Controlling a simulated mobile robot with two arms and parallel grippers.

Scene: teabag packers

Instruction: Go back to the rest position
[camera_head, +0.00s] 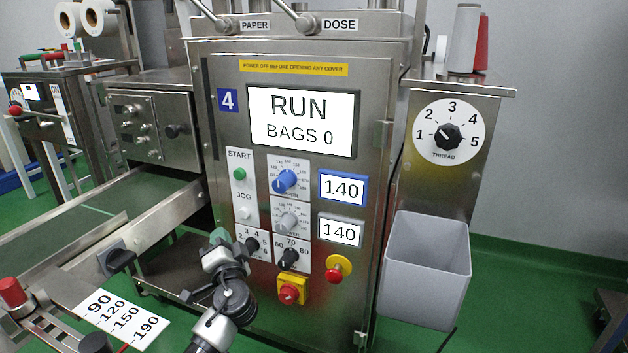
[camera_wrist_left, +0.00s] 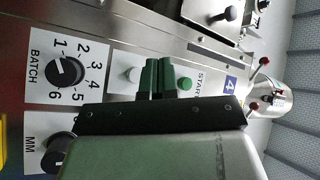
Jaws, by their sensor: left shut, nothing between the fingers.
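My left gripper (camera_head: 220,238) is in front of the lower left of the machine's control panel, left of the small black 2-to-6 knob (camera_head: 252,244). In the left wrist view its green fingers (camera_wrist_left: 158,68) are together with nothing between them. They show between the white jog button (camera_wrist_left: 131,74) and the green start button (camera_wrist_left: 185,83); I cannot tell the gap to the panel. The machine's screen (camera_head: 303,121) reads RUN, BAGS 0. My right gripper is not in view.
A grey bin (camera_head: 427,270) hangs at the machine's right. A conveyor (camera_head: 100,215) and a plate marked 90 to 190 (camera_head: 122,318) lie at the left. A red emergency button (camera_head: 335,270) sticks out low on the panel.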

